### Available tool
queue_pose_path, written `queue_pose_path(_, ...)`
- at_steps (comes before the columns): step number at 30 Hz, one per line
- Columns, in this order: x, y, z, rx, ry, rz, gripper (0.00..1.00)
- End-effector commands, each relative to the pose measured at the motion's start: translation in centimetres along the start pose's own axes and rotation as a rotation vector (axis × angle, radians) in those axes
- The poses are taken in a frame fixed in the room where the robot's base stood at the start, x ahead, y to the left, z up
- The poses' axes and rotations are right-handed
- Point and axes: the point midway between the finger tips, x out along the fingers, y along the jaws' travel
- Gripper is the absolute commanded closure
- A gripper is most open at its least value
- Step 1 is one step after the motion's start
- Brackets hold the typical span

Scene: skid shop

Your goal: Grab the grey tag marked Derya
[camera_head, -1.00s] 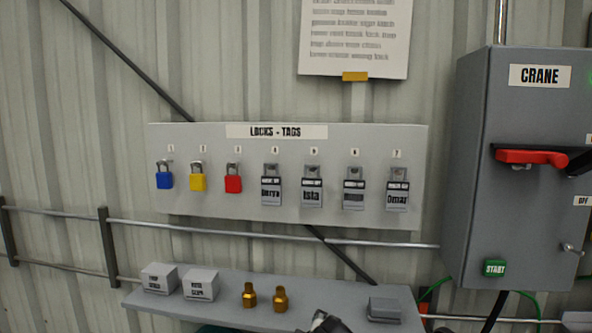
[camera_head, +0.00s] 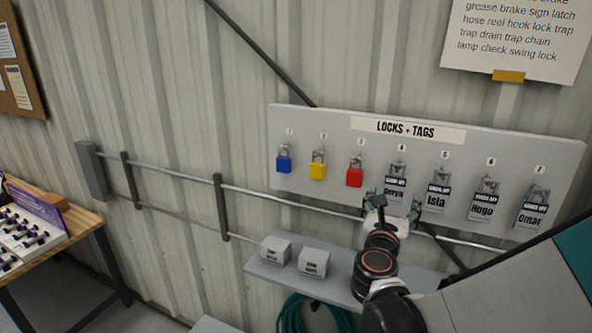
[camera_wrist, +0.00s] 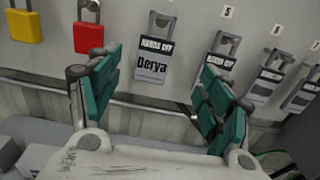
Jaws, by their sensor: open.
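The grey tag marked Derya (camera_wrist: 154,58) hangs on hook 4 of the board, upright and flat against it. In the wrist view it sits between my open gripper fingers, beyond their tips. My gripper (camera_wrist: 158,85) is open and empty, with its teal finger pads apart to either side. In the head view my gripper (camera_head: 390,203) is in front of the lower part of the Derya tag (camera_head: 396,179) and hides some of it. I cannot tell the exact gap between fingers and tag.
The locks and tags board (camera_head: 330,120) also holds blue (camera_head: 284,160), yellow (camera_head: 318,167) and red (camera_head: 355,174) padlocks to the left. Tags Isla (camera_head: 437,198), Hugo (camera_head: 483,205) and Omar (camera_head: 532,212) hang to the right. A rail (camera_head: 300,200) and shelf (camera_head: 265,275) lie below.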

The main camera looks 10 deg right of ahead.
Motion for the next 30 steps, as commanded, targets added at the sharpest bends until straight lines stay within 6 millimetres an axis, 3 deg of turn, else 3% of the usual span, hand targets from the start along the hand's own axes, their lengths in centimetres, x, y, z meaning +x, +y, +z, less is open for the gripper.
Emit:
queue_pose_path(3,2.6,-0.1,0.0,0.002,0.001,-0.004,0.28)
queue_pose_path(9,5.7,0.0,0.1,0.004,0.001,-0.003,0.28)
queue_pose_path(17,7.3,0.1,0.2,0.006,0.002,-0.002,0.28)
queue_pose_path(25,10.9,0.7,0.7,0.006,0.002,-0.003,0.28)
queue_pose_path(30,12.0,0.7,0.6,0.006,0.002,-0.002,0.28)
